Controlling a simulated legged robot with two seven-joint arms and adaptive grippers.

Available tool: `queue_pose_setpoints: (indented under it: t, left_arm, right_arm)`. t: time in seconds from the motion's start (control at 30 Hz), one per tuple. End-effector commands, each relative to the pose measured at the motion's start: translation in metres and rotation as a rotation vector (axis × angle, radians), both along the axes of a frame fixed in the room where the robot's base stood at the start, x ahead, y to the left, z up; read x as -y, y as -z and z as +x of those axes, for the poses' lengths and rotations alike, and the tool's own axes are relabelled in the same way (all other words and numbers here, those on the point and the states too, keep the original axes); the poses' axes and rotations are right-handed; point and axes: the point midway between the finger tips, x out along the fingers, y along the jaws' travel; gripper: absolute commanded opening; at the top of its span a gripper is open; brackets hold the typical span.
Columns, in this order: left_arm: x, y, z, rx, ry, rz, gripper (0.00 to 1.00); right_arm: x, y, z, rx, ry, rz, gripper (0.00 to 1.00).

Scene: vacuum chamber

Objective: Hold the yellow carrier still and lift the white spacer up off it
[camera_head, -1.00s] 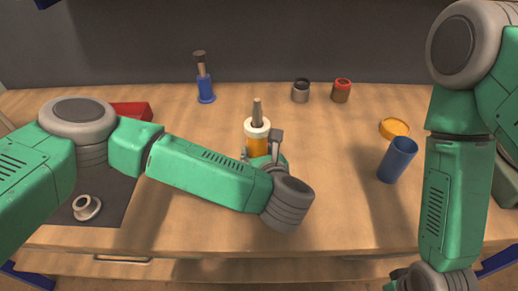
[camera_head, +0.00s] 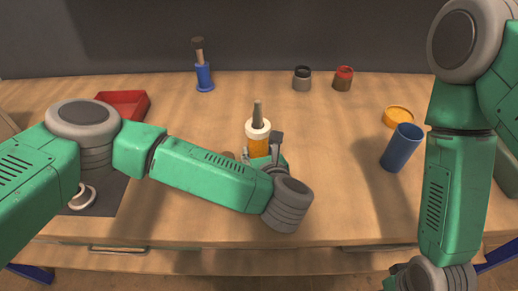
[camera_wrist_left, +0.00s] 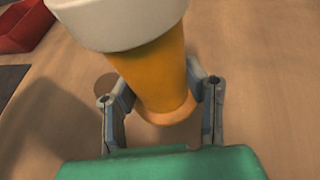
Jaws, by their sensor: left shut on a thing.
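The yellow carrier (camera_head: 257,146) stands upright near the middle of the table, and it also shows in the left wrist view (camera_wrist_left: 155,75). The white spacer (camera_head: 258,128) sits around its top, with a grey-brown post (camera_head: 258,110) rising through it. In the left wrist view the white spacer (camera_wrist_left: 115,20) is cut off by the top edge. My left gripper (camera_wrist_left: 163,95) is shut on the yellow carrier, with one finger on each side of it below the spacer. My right arm hangs at the right in the head view; its gripper is not visible.
A blue cup (camera_head: 401,148) and an orange dish (camera_head: 398,117) stand at the right. Two small jars (camera_head: 302,78) (camera_head: 342,78) and a blue holder with a brush-like tool (camera_head: 204,76) stand at the back. A red tray (camera_head: 124,104) and a white ring (camera_head: 83,197) are at the left.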

Motion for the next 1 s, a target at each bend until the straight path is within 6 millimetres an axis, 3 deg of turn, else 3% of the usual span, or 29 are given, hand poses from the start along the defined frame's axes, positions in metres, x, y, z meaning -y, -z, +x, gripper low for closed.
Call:
queue_pose_setpoints:
  t: [0.43, 1.0]
  left_arm:
    - [0.0, 0.021, 0.0, 0.002, -0.001, -0.001, 0.0]
    - [0.0, 0.028, 0.0, 0.003, -0.001, -0.001, 0.0]
  right_arm:
    - [0.0, 0.015, 0.0, 0.0, 0.0, 0.0, 0.56]
    - [0.0, 0.018, 0.0, 0.0, 0.0, 0.0, 0.56]
